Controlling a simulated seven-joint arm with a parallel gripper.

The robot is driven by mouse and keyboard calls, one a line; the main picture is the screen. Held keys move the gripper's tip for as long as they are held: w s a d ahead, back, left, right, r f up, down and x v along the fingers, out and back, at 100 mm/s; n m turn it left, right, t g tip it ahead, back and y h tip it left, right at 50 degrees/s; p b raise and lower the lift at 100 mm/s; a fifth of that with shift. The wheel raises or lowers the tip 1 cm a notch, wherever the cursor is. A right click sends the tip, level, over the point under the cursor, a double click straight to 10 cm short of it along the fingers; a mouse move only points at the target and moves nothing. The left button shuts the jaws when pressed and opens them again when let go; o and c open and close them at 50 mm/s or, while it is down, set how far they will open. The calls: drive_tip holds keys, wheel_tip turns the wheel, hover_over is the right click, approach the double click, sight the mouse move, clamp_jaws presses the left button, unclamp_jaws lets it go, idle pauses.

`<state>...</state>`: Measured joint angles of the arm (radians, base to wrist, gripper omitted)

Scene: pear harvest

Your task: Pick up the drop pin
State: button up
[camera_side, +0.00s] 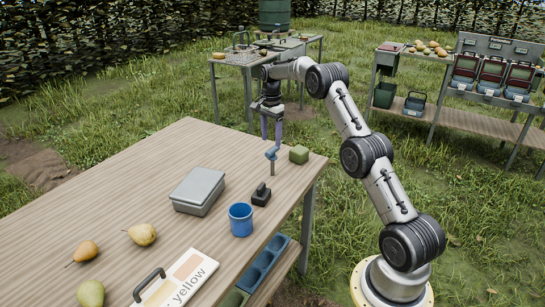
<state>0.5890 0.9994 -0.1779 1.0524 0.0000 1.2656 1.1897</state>
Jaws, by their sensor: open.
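What looks like the drop pin, a small blue head (271,153) on a thin shaft, stands upright near the far right edge of the wooden table (130,190). My gripper (271,138) points straight down directly above it, with its two purple fingers apart. The fingertips are close to the blue head; I cannot tell whether they touch it. Nothing is visibly held.
A black handled object (261,195), a blue cup (240,219) and a grey lidded box (198,191) stand nearer. Pears (142,234) and a "yellow" card (181,280) lie in front. The table's far left is clear.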

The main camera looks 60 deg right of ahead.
hover_over(272, 175)
drive_tip(key=f, duration=0.7)
drive_tip(key=shift+w+d+f, duration=0.25)
drive_tip(key=shift+w+d, duration=0.1)
drive_tip(key=shift+d, duration=0.05)
drive_tip(key=shift+s+f, duration=0.15)
drive_tip(key=shift+f, duration=1.15)
drive_tip(key=shift+s+f, duration=0.1)
drive_tip(key=shift+f, duration=1.2)
clamp_jaws()
